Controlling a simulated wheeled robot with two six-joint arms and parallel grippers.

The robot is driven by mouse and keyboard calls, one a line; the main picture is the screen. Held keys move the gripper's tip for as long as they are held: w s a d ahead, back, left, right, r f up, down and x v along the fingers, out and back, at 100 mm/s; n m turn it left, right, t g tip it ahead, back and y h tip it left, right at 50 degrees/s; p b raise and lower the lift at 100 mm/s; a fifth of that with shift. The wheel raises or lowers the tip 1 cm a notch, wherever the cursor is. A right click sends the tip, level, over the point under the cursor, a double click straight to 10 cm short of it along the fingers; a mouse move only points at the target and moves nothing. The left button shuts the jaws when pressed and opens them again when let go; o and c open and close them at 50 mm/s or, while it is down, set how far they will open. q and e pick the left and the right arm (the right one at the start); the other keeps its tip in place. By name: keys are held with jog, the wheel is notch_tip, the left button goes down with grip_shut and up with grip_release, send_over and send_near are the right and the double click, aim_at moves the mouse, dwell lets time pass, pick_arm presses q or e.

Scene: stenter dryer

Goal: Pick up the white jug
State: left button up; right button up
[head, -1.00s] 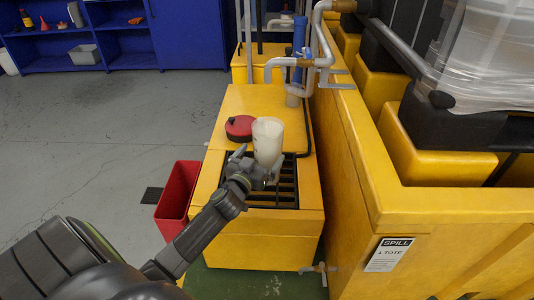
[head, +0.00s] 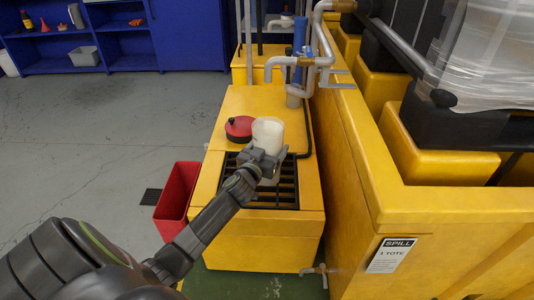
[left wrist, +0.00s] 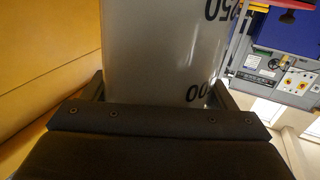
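The white jug (head: 267,132) stands upright over the yellow tank's dark grate, its lower part hidden by my gripper in the head view. My left gripper (head: 267,160) is at the jug's near side with its fingers around it. In the left wrist view, the jug (left wrist: 160,50) with black numbers fills the middle, and one finger lies along each side, very close to it. I cannot tell whether the fingers press on it. My right gripper is not in view.
The yellow tank (head: 255,238) bears the grate (head: 285,190) and a red lid (head: 239,127) left of the jug. A red bin (head: 178,198) stands at its left. Pipes (head: 300,65) rise behind, and a tall yellow spill bund (head: 350,165) walls the right. Grey floor is open at left.

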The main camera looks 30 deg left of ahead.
pick_arm(q)
jog(key=c, duration=0.9)
jog(key=shift+r, duration=0.15)
jog(key=shift+c, duration=1.1)
